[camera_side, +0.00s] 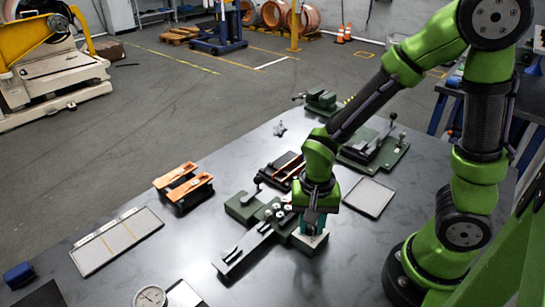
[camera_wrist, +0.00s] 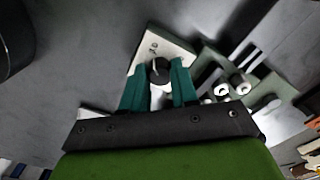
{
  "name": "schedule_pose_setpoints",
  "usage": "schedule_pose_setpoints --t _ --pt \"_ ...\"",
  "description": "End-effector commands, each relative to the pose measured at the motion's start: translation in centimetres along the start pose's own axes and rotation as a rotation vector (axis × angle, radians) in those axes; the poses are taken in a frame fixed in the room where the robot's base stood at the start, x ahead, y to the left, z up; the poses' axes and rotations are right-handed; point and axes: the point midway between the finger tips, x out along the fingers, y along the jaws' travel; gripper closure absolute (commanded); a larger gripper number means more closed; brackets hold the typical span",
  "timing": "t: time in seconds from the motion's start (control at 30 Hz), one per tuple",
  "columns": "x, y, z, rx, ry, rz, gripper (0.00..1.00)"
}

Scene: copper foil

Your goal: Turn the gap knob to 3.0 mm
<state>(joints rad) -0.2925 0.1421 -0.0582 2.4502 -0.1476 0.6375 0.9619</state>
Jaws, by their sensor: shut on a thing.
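The gap knob (camera_wrist: 160,72) is a small round black knob on a pale plate (camera_wrist: 150,43), seen in the wrist view. My gripper (camera_wrist: 158,66) has its two teal fingers on either side of the knob and is shut on it. The plate carries small dark marks near the knob, too small to read, so I cannot tell the setting. In the side view my gripper (camera_side: 313,224) points down at the pale-topped green block (camera_side: 311,243) at the front of the green fixture (camera_side: 243,207). The fingers hide the knob there.
Orange-topped blocks (camera_side: 183,187), a grey divided tray (camera_side: 117,240) and a flat grey plate (camera_side: 369,197) stand around. A round dial gauge (camera_side: 150,297) lies at the front edge.

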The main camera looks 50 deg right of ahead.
Motion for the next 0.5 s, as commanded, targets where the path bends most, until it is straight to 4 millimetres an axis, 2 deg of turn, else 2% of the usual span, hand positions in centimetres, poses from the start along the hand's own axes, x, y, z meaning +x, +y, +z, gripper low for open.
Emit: schedule_pose_setpoints --t 0.2,0.5 --pt "-0.08 -0.04 0.00 0.120 0.000 -0.001 1.00" --pt "-0.08 -0.03 -0.03 0.192 0.000 -0.001 1.00"
